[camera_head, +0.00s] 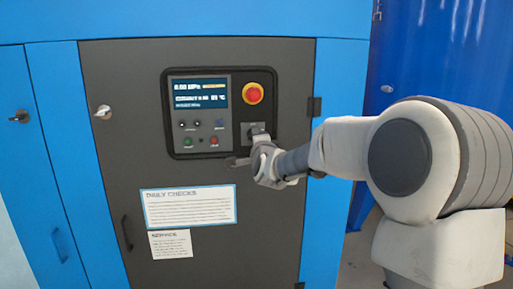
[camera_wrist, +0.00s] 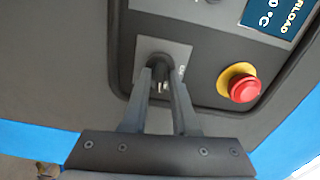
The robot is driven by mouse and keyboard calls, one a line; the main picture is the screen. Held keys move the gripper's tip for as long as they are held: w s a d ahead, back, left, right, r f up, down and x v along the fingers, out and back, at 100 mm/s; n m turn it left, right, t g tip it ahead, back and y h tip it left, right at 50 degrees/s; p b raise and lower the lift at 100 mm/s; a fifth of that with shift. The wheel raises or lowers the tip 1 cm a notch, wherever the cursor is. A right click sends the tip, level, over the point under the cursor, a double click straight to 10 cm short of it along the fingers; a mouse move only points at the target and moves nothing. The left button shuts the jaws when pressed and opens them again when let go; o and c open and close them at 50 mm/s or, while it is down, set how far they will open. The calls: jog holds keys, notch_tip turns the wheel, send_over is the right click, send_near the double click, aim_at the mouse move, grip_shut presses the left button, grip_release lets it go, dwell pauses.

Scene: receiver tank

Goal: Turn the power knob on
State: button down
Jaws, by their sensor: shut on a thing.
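The power knob (camera_wrist: 159,62) is a dark knob on a grey plate (camera_wrist: 178,50) at the panel's corner in the wrist view. The fingertips of my gripper (camera_wrist: 160,82) are on both sides of it and closed on it. In the head view my gripper (camera_head: 262,146) reaches from the right to the lower right of the control panel (camera_head: 200,140). The knob is mostly hidden there behind the gripper. The knob's exact turn angle is hard to tell in either view.
A red emergency stop button (camera_head: 253,93) on a yellow ring is just above the knob; it also shows in the wrist view (camera_wrist: 243,89). A lit display (camera_head: 200,93) and small buttons are to the left. A door latch (camera_head: 103,112) and paper notices (camera_head: 189,206) are on the dark door.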

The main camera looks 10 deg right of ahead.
jog(key=shift+m+b, duration=0.4)
jog(key=shift+m, duration=0.2)
jog(key=c, duration=0.9)
grip_release()
jog(key=shift+s, duration=0.15)
